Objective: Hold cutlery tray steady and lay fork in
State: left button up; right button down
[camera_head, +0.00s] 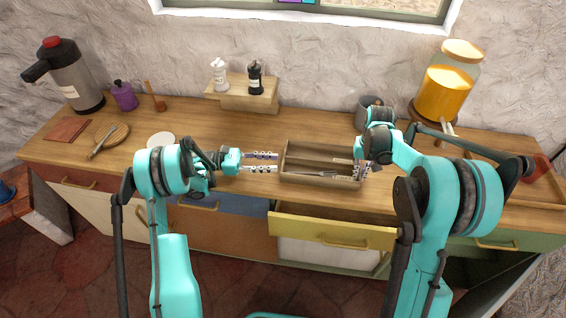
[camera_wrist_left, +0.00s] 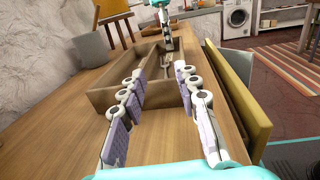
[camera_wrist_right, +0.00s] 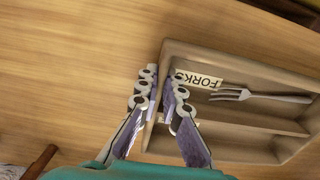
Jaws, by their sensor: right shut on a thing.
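The wooden cutlery tray (camera_head: 287,163) sits on the counter, a divider splitting it lengthwise. The fork (camera_wrist_right: 255,96) lies in the compartment labelled FORKS (camera_wrist_right: 203,81), tines toward that label; it also shows in the head view (camera_head: 318,174). My right gripper (camera_wrist_right: 161,72) is shut on the tray's right end wall, a finger on each side. My left gripper (camera_head: 277,162) is open and empty, just off the tray's left end. In the left wrist view its fingers (camera_wrist_left: 157,72) are spread and face the tray, nothing between them held.
A yellow drawer (camera_head: 330,229) stands open below the tray. A spice stand (camera_head: 245,100) is behind it, and a grey pot (camera_head: 367,108) and a drink dispenser (camera_head: 445,92) are at the back right. A white disc (camera_head: 161,140) and a round board (camera_head: 112,135) lie left.

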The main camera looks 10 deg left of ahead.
pick_arm(q)
jog(key=shift+a, duration=0.4)
pick_arm(e)
jog(key=c, duration=1.6)
grip_release()
jog(key=shift+r, duration=0.1)
pick_arm(q)
jog(key=shift+s, duration=0.1)
pick_arm(e)
notch_tip(320, 180, up, 12)
jog(key=shift+f, duration=0.1)
pick_arm(q)
jog(key=shift+d+r, duration=0.1)
